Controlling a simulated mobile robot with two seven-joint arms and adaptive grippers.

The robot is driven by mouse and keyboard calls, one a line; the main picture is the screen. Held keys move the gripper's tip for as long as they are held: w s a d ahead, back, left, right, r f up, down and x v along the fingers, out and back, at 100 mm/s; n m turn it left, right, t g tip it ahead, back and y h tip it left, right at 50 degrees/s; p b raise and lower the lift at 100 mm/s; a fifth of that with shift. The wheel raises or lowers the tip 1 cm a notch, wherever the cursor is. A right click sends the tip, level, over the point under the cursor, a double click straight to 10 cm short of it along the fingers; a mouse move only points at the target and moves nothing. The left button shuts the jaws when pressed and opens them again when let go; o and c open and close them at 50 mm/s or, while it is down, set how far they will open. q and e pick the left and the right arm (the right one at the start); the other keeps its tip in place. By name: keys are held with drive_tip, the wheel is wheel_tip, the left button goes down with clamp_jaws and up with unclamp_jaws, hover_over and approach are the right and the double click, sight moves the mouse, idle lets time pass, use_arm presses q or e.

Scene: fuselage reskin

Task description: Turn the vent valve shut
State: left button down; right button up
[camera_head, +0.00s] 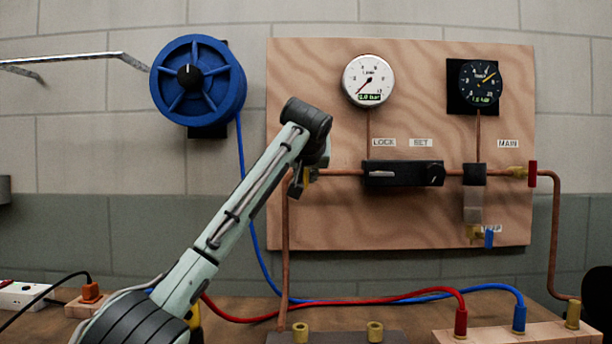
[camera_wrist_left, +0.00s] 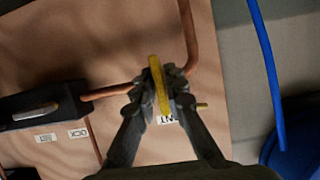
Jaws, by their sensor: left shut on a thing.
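The vent valve's yellow handle (camera_wrist_left: 158,82) stands between my left gripper's fingertips in the left wrist view. My left gripper (camera_wrist_left: 160,96) is shut on it, one finger on each side. The handle runs roughly up and down in that view, across the line of the copper pipe (camera_wrist_left: 110,91). A label ending in "NT" is partly hidden behind a finger. In the head view my left gripper (camera_head: 300,182) is at the board's left part, where the pipe meets its corner; my wrist hides most of the valve. My right gripper is not in view.
The wooden board (camera_head: 340,225) carries a white gauge (camera_head: 368,81), a dark gauge (camera_head: 480,83), a black lock/set block (camera_head: 403,173) and a red handle (camera_head: 533,174). A blue hose reel (camera_head: 197,80) hangs left. Red and blue hoses cross the bench below.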

use_arm(q)
drive_tip(key=shift+r, duration=0.1)
drive_tip(key=c, duration=1.6)
unclamp_jaws()
drive_tip(key=shift+c, duration=0.2)
drive_tip(key=v, duration=1.2)
